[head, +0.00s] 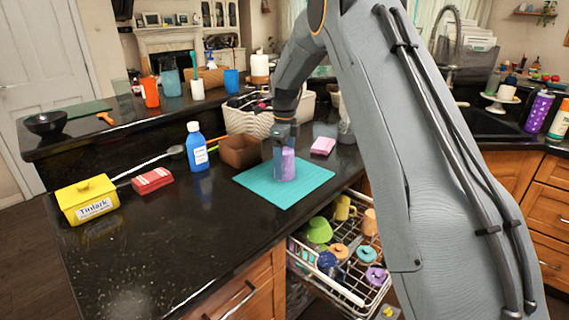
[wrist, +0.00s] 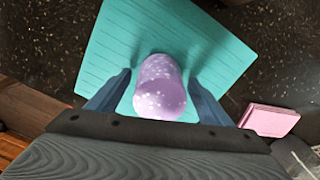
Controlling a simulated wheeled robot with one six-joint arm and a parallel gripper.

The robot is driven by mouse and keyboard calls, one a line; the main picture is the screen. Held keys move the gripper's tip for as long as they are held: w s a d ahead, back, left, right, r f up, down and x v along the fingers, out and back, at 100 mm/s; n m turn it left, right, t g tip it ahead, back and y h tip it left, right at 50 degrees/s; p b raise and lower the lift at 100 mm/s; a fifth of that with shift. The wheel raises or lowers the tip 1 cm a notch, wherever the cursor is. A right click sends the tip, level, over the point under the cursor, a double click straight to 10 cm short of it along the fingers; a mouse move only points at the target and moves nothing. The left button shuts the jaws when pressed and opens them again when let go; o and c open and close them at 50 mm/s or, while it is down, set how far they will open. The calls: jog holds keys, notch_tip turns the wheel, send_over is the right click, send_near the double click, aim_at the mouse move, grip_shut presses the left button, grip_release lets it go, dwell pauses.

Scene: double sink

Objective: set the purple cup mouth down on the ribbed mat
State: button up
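The purple cup (head: 289,167) stands upright on the teal ribbed mat (head: 310,186) on the dark counter. In the wrist view, the speckled cup (wrist: 160,92) shows a closed, rounded end toward the camera, so it looks mouth down; its rim is hidden. The ribbed mat (wrist: 205,35) lies under it. My gripper (head: 284,157) is low over the mat, around the cup. In the wrist view, my gripper (wrist: 160,78) has one finger on each side of the cup, with a visible gap on both sides.
An open dish rack (head: 345,290) with several dishes sits below the counter's front edge.

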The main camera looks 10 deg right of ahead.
aim_at(285, 151)
notch_tip(285, 151, up, 8)
jog(key=shift+f+b, duration=0.1)
jog(key=shift+b, duration=0.85)
